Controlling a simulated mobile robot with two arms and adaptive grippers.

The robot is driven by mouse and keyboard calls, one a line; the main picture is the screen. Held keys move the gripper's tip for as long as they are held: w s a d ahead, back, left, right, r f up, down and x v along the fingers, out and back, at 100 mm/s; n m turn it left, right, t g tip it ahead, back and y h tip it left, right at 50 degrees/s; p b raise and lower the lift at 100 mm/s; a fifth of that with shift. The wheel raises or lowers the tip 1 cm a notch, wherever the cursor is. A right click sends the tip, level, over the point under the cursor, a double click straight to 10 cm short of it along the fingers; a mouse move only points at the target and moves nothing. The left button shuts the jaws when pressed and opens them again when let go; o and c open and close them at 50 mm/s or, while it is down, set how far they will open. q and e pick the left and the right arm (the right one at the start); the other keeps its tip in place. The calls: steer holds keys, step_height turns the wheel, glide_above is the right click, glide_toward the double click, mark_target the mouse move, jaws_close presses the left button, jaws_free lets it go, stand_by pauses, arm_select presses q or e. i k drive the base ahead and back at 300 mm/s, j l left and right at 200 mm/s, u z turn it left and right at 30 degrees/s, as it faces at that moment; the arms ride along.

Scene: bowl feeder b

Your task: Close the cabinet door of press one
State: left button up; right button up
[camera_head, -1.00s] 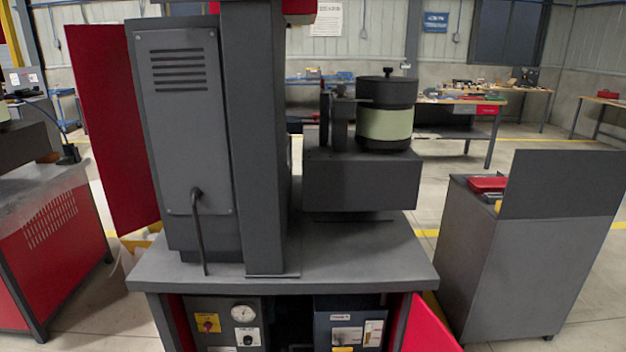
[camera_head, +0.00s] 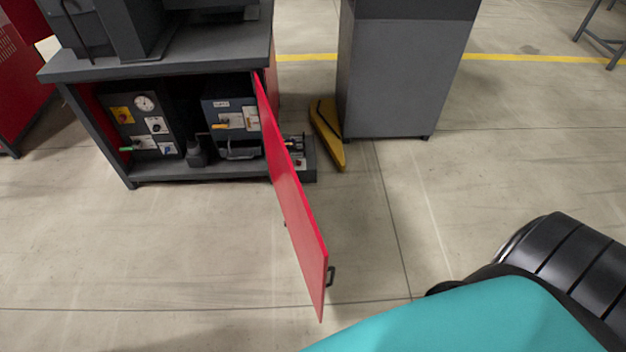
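The red cabinet door (camera_head: 292,195) of the press stands wide open, swung out from the right side of the cabinet opening toward me. A small dark handle (camera_head: 331,276) is near its free end, on its right face. The grey-topped press cabinet (camera_head: 160,62) is at the upper left, and its inside is exposed. Part of my own arm, teal and black, fills the lower right, to the right of the door and apart from the handle in the picture. Neither gripper is in view.
Inside the cabinet are a control panel with a gauge (camera_head: 144,103) and a blue-grey box (camera_head: 222,104). A grey cabinet (camera_head: 395,80) stands to the right, with a yellow object (camera_head: 328,135) on the floor beside it. The floor (camera_head: 150,260) in front is clear.

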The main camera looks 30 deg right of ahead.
mark_target(311, 252)
steer(key=k+l, duration=0.1)
steer(key=l, duration=0.45)
steer(key=k+l, duration=0.1)
steer(key=l, duration=0.5)
steer(key=k+l, duration=0.1)
steer(key=l, duration=0.45)
steer(key=u, duration=0.25)
